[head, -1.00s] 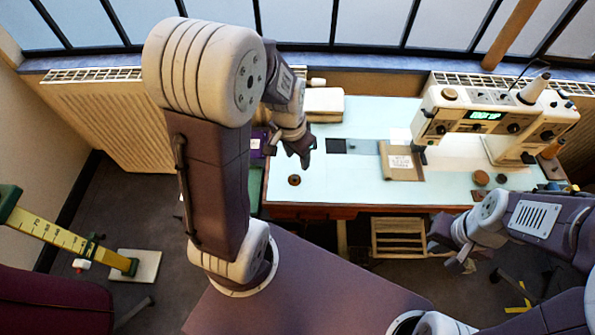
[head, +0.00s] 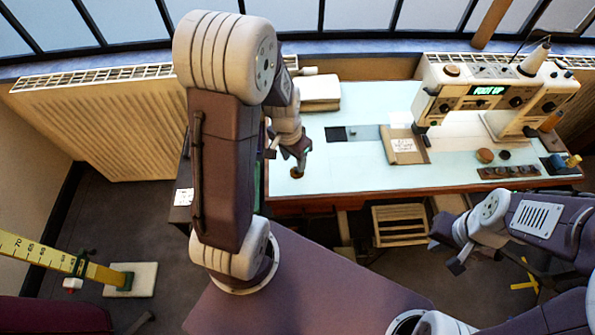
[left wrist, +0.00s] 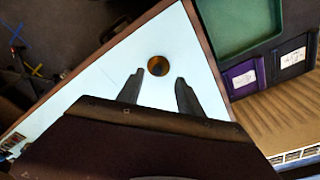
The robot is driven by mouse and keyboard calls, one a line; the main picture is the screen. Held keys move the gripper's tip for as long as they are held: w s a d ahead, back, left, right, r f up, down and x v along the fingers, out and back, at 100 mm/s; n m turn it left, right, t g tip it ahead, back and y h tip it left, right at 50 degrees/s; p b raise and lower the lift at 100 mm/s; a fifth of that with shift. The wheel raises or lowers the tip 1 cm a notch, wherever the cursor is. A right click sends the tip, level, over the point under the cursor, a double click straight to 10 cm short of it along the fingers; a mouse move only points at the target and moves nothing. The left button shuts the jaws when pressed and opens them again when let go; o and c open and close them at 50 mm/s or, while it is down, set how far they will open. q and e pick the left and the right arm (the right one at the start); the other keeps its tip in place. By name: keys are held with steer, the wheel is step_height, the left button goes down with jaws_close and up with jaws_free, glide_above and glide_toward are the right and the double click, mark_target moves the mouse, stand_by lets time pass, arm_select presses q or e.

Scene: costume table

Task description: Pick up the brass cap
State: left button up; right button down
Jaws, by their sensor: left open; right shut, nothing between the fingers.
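The brass cap (head: 297,173) is a small round brown piece on the pale blue table top near its front left corner. In the left wrist view the cap (left wrist: 158,65) shows a brassy rim with a dark middle and lies just beyond my fingertips, between their lines. My left gripper (head: 301,162) is open and points down over the cap, partly covering it in the head view. Its two fingers (left wrist: 160,78) also show in the left wrist view, empty. My right gripper (head: 447,254) is shut and empty, in front of the table's front edge.
A cream sewing machine (head: 490,95) stands at the right of the table. A brown folder (head: 403,146) lies in the middle. Round pieces, including an orange-brown one (head: 485,155), lie at the right. Green and purple bins (left wrist: 243,75) sit beside the table's left end.

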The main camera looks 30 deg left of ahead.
arm_select(q)
steer(key=f, duration=0.3)
steer(key=f+b, duration=0.1)
steer(key=shift+w+d+f, duration=0.2)
steer(key=shift+w+d, duration=0.1)
steer(key=shift+w, duration=0.05)
steer(key=shift+w+f, duration=0.15)
steer(key=shift+f, duration=0.1)
jaws_close()
steer(key=shift+r, duration=0.1)
